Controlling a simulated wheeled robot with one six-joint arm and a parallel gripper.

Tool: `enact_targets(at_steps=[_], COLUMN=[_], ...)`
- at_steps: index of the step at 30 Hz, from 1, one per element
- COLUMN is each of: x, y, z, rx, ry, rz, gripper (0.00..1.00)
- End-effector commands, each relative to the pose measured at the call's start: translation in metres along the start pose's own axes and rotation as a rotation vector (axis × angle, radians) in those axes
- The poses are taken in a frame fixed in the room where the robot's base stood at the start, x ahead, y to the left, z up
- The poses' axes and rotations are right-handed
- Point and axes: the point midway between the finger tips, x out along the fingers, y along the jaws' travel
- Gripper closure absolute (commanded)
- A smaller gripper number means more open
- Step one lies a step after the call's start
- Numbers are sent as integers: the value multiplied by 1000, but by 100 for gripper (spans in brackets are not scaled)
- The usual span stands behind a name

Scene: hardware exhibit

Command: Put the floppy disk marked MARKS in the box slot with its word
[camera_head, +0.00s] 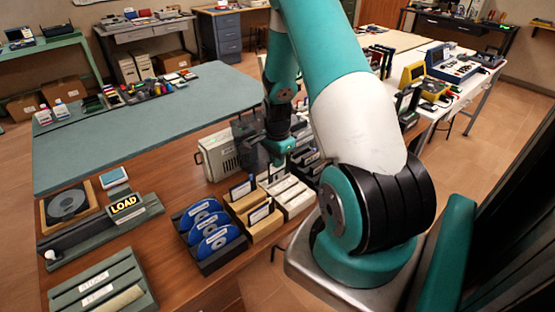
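My gripper (279,158) points down above the back of the desk, beside a beige machine (218,152). My arm hides part of this area, and I cannot tell whether the gripper is open or holds anything. Below it is a light wooden box (262,228) with slots; dark flat pieces with white labels stand up in it. A pale slotted holder (292,200) is just to its right. The label words are too small to read, so I cannot pick out the disk marked MARKS.
Left of the box, a dark tray (215,262) holds several blue discs. A sign (126,205) reads LOAD, near a wooden square with a dark disc (68,204). A grey-green rack (100,288) lies at front left. The green mat (150,130) is largely clear.

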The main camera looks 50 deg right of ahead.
Motion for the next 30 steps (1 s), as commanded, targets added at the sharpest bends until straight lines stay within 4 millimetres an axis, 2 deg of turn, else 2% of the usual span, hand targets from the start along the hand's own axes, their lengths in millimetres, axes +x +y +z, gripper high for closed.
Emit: enact_targets(at_steps=[30], x=[6], y=[0], z=[1], rx=[0], ry=[0], rz=[0], gripper=[100])
